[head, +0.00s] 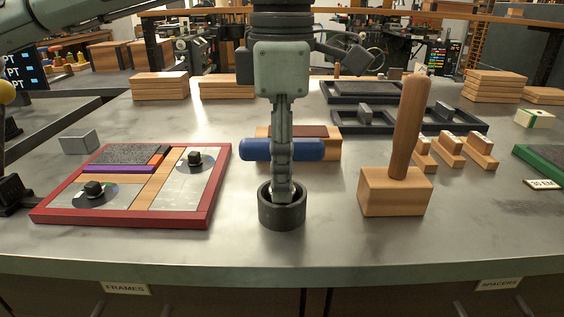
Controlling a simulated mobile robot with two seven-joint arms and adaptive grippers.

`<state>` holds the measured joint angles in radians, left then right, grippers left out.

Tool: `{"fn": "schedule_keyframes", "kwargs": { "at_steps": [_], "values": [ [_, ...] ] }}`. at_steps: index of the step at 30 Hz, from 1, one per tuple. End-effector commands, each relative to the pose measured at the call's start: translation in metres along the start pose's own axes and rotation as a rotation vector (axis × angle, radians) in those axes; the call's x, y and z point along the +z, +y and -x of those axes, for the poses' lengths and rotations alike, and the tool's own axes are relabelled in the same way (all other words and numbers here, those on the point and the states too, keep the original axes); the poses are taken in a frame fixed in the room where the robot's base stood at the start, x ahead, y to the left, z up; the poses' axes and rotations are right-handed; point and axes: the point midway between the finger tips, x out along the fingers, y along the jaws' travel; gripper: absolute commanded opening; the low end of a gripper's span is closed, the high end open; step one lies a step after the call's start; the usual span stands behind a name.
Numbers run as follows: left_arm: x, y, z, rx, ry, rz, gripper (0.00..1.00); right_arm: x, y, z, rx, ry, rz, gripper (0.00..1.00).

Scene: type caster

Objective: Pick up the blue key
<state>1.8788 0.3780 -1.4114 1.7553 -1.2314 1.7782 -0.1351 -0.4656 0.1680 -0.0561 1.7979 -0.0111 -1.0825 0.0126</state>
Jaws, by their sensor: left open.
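The blue key shows as a thick blue horizontal bar with rounded ends (255,149), above and behind a dark round cup (282,213) near the table's front. My left gripper (282,190) points straight down in front of the middle of the bar. It is seen edge-on, so the near finger hides the far one; it is open. Its fingertips overlap the cup's mouth in the picture. The middle of the key and any shaft below it are hidden, and I cannot tell whether finger and bar touch. My right gripper is not in view.
A wooden mallet (396,188) stands close right of the cup. A red-framed tray (125,220) lies to the left. A wooden block with a brown top (331,143) is behind the key. Dark frames (375,122) and small wooden blocks (452,150) are farther right. The front table strip is clear.

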Motion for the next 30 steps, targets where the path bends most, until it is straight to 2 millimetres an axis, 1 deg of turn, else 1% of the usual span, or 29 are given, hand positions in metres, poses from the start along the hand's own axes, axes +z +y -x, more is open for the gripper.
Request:
{"fn": "schedule_keyframes", "kwargs": {
  "at_steps": [3,8,11,18,20,30],
  "values": [
    [0.0000,0.0000,-0.0041,0.000,-0.001,0.000,0.47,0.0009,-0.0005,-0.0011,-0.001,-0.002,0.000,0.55],
    [0.0001,0.0001,-0.0041,0.000,-0.001,0.000,0.47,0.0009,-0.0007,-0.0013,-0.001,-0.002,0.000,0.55],
    [0.0001,0.0001,-0.0040,0.001,-0.001,0.000,0.35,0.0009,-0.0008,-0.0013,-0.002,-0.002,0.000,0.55],
    [0.0001,0.0001,-0.0038,0.001,0.000,0.000,0.06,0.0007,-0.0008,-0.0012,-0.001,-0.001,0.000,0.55],
    [0.0001,0.0001,-0.0038,0.001,0.000,0.000,0.00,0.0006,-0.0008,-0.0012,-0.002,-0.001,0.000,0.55],
    [0.0003,0.0002,-0.0028,0.002,-0.001,0.000,0.00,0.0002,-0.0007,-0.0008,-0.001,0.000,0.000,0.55]
  ]
}}
